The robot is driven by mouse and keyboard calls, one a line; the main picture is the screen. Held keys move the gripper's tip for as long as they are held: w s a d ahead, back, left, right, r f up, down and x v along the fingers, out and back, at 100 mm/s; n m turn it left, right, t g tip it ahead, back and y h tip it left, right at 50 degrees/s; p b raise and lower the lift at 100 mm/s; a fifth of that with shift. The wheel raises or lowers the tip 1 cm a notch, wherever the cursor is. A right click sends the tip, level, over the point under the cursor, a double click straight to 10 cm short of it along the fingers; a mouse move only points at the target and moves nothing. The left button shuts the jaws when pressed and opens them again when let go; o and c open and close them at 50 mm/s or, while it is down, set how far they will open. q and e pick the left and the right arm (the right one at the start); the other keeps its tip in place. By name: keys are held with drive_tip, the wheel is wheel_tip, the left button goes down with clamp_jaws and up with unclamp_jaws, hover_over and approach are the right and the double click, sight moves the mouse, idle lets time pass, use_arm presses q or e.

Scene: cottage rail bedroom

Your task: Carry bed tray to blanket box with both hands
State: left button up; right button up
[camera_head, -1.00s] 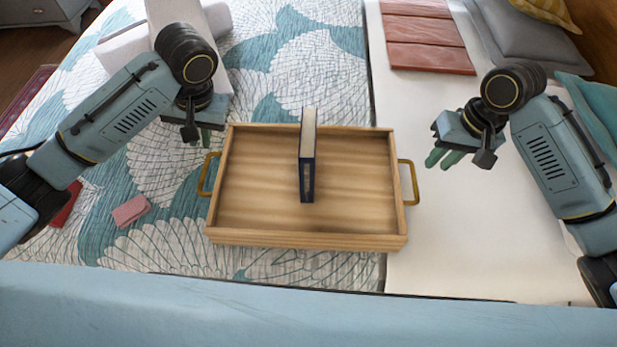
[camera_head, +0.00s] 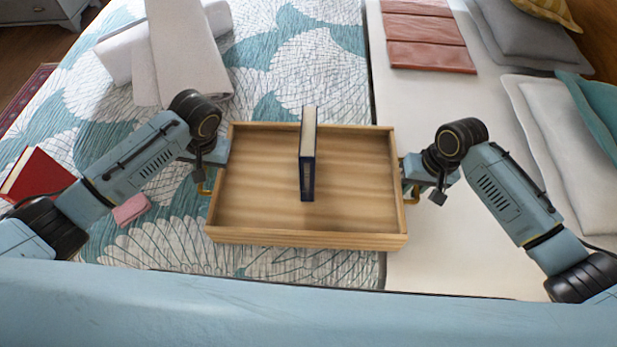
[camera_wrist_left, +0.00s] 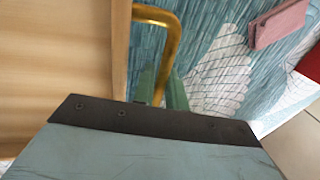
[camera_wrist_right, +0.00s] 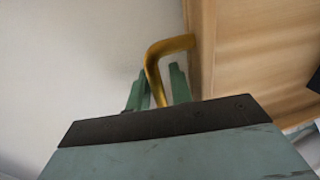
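The wooden bed tray (camera_head: 350,238) lies level across the bed, with a dark blue book (camera_head: 307,165) standing upright in it. Its brass handles are at its left and right ends. My left gripper (camera_wrist_left: 161,90) is at the left handle (camera_wrist_left: 170,45), one green finger on each side of the bar. My right gripper (camera_wrist_right: 158,88) is at the right handle (camera_wrist_right: 170,46), its fingers open around the bar with a gap showing on one side. In the head view the arms hide most of the left gripper's fingers. No blanket box can be made out.
White folded towels (camera_head: 180,50) lie beyond my left arm. A red book (camera_head: 38,172) and a small pink item (camera_head: 131,209) lie at left. Folded rust-coloured fabric (camera_head: 428,42) and pillows (camera_head: 575,130) are at right.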

clamp_jaws()
drive_tip(key=shift+w, duration=0.1)
idle(1.6)
